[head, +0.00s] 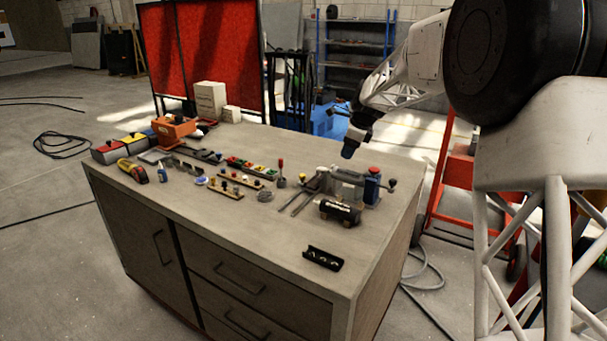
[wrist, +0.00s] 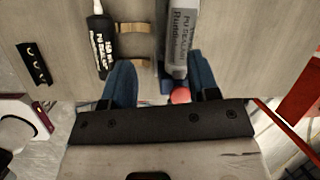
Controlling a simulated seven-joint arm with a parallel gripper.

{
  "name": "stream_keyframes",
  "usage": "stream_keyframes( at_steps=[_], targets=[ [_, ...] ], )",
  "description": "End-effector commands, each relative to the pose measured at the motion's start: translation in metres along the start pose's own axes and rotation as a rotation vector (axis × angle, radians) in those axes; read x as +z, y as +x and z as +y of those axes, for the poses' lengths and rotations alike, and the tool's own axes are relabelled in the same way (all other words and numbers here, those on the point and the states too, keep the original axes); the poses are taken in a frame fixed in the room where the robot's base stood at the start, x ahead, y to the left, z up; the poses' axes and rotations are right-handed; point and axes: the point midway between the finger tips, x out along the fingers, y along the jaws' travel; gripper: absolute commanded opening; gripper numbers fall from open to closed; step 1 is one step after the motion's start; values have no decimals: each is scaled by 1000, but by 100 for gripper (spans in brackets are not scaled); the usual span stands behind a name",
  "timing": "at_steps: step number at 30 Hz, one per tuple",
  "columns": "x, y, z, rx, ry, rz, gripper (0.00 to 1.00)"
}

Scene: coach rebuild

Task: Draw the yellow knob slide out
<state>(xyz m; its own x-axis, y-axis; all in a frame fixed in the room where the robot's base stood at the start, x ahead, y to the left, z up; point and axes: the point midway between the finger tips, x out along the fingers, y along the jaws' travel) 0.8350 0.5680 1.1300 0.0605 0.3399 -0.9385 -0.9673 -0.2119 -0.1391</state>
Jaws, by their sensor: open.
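Small coloured knobs stand on low wooden strips in the middle of the bench in the head view, one strip (head: 227,188) in front of another (head: 244,178). A small yellow spot (head: 303,178) shows left of the grey clamp-like device. Which of these is the yellow knob slide I cannot tell at this size. My gripper (head: 348,148) is above the right back part of the bench, to the right of the strips. In the wrist view my gripper (wrist: 162,82) has its two blue fingers apart, and I see no yellow knob there.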

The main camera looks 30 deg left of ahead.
Motion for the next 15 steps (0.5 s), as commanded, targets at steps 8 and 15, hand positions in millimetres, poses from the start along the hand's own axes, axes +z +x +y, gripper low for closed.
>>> stream_keyframes(
  at_steps=[8, 15],
  targets=[
    [58, 67, -23, 28, 124, -28, 55],
    [97, 110, -33, 46, 213, -47, 55]
  ],
)
